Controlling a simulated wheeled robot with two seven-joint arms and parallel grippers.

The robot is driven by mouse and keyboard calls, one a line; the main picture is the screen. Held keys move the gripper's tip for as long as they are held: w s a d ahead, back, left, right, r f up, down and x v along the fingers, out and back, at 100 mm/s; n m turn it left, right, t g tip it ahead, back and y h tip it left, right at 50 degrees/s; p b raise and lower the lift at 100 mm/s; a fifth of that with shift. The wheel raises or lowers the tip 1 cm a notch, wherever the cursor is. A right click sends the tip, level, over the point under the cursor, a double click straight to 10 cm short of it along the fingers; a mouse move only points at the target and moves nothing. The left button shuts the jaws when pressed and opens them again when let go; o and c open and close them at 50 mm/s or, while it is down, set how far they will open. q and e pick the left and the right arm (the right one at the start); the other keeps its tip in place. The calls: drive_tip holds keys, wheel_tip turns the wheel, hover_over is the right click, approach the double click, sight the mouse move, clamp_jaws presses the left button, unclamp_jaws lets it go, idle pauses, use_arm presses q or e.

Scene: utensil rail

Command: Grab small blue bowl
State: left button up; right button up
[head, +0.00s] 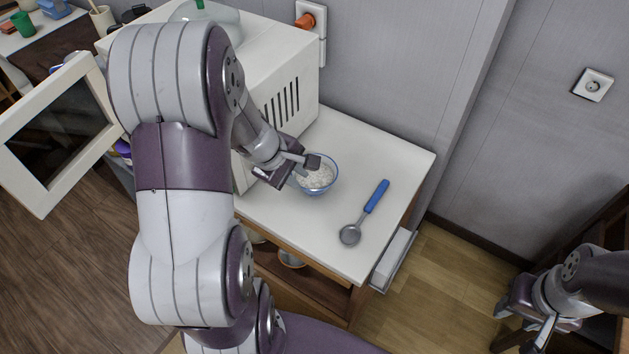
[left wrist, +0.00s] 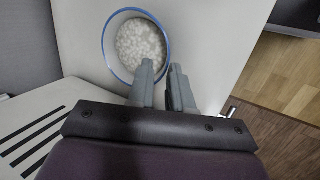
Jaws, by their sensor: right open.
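The small blue-rimmed bowl (head: 318,181), filled with white grains, stands on the white counter top in the head view. It also shows in the left wrist view (left wrist: 136,43), just beyond the fingertips. My left gripper (head: 299,168) is at the bowl's near-left rim, one finger overlapping the bowl and the other beside it. In the left wrist view its two fingers (left wrist: 164,72) stand a small gap apart at the rim; whether they grip it is unclear. My right gripper (head: 527,325) is open and empty at the lower right, far from the bowl.
A blue-handled ladle (head: 364,212) lies on the counter (head: 385,150) right of the bowl. A white microwave (head: 285,70) with its door (head: 50,130) open stands left of the bowl. More bowls (head: 291,259) sit on the shelf below. The counter's far right is clear.

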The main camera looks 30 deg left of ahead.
sight(304, 188)
use_arm(q)
drive_tip(key=shift+w+d+f, duration=0.1)
drive_tip(key=shift+w+f, duration=0.05)
drive_tip(key=shift+f, duration=0.45)
drive_tip(key=b+x, duration=0.1)
drive_tip(key=x, duration=0.4)
drive_tip(key=shift+f+b, duration=0.1)
drive_tip(key=shift+b, duration=0.3)
drive_tip(key=shift+f, duration=0.1)
drive_tip(key=shift+c, duration=0.3)
clamp_jaws()
drive_tip(key=shift+r, duration=0.2)
